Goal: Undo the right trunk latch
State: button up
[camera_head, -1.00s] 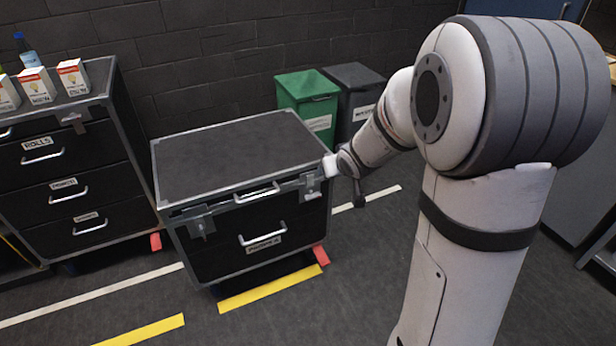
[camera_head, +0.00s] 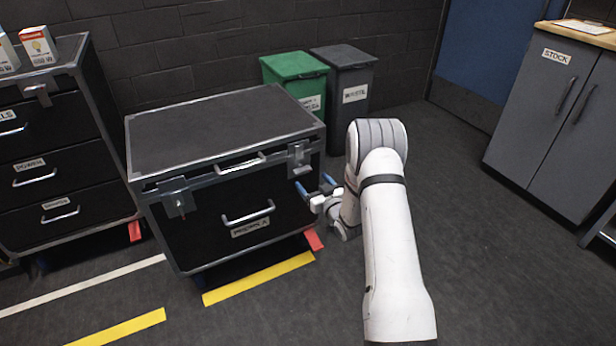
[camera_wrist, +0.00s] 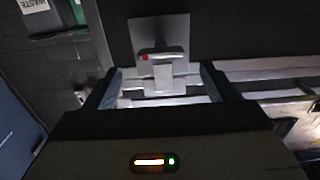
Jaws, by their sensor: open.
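The black trunk (camera_head: 205,135) with metal edges stands left of my arm, its lid down. Its right latch (camera_head: 300,158) is a grey metal plate on the front near the right corner. In the wrist view the right latch (camera_wrist: 160,62) shows a plate, a crosspiece and a small red dot. My gripper (camera_head: 315,187) is open and empty, its blue-tipped fingers just in front of and below this latch. In the wrist view my gripper (camera_wrist: 163,85) has one finger on each side of the latch's lower part; contact cannot be told. The left latch (camera_head: 178,202) is clear of my arm.
A drawer cabinet (camera_head: 60,165) with small boxes stands left of the trunk. Green (camera_head: 297,80) and dark grey (camera_head: 345,95) bins stand behind it. A grey stock cupboard (camera_head: 545,120) is at the right. The floor between cupboard and arm is free.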

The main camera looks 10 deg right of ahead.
aim_at(305, 172)
jog(key=b+x, duration=0.1)
jog(key=x, duration=0.5)
jog(key=shift+w+a, duration=0.1)
jog(key=shift+w, duration=0.15)
